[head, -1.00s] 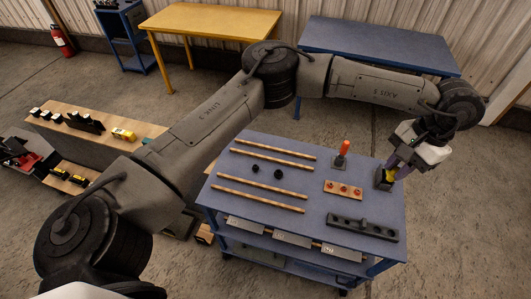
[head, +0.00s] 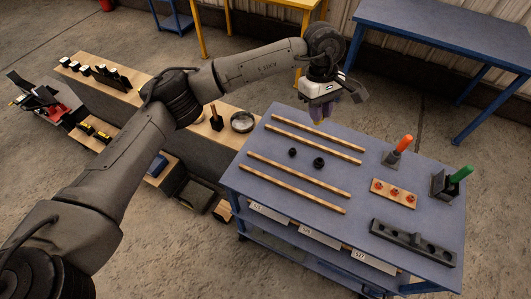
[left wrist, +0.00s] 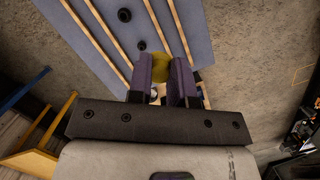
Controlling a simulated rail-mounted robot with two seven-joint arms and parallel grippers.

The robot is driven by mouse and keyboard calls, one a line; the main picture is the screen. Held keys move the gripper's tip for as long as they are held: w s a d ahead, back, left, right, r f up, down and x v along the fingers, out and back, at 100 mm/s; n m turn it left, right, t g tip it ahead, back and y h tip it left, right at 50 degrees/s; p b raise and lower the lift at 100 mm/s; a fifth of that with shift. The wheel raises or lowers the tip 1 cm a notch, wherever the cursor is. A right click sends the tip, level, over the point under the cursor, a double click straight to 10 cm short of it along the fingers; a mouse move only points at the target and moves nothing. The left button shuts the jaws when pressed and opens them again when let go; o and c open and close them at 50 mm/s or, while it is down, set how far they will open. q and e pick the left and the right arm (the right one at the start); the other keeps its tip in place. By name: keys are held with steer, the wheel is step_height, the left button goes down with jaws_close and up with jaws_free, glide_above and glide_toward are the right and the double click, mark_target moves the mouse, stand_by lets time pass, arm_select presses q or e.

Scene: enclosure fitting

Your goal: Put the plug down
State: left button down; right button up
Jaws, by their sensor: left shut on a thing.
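My left gripper (head: 322,108) hangs over the far edge of the blue work table (head: 362,235), near its back left part, pointing down. Its purple fingers are shut on a yellow plug (left wrist: 159,67), which shows between the fingertips in the left wrist view. In the head view only a small yellow bit of it shows, at the fingertips. The plug looks held above the table top; the exact height cannot be told. My right gripper is not in view.
On the table are wooden strips (head: 296,183), two black round pieces (head: 319,162), an orange-handled tool (head: 403,143), a green-handled one in a dark stand (head: 440,187), a wooden block with red pieces (head: 394,193) and a black bar (head: 412,243). A wooden bench with a round dish (head: 242,122) stands left.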

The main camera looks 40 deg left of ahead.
arm_select(q)
steer(key=w+a+f+n+t+y+b, duration=0.15)
steer(key=a+f+n+b, duration=0.25)
steer(key=f+n+b, duration=0.5)
steer(key=w+a+f+n+t+y+b, duration=0.15)
steer(key=a+f+n+b, duration=0.3)
steer(key=f+n, duration=0.8)
steer(key=a+f, duration=0.2)
steer(key=a, duration=0.1)
steer(key=w+a+f+n, duration=0.1)
steer(key=a+f, duration=0.1)
steer(key=a, duration=0.2)
steer(key=a+f+n, duration=0.1)
steer(key=a+f, duration=0.1)
steer(key=a, duration=0.2)
steer(key=shift+w+a+f+b, duration=0.25)
steer(key=shift+w+b, duration=0.05)
steer(key=shift+b, duration=0.1)
steer(key=shift+f+b, duration=0.35)
steer(key=shift+f, duration=1.65)
steer(key=shift+f, duration=0.15)
steer(key=c, duration=1)
jaws_free()
steer(key=shift+c, duration=0.2)
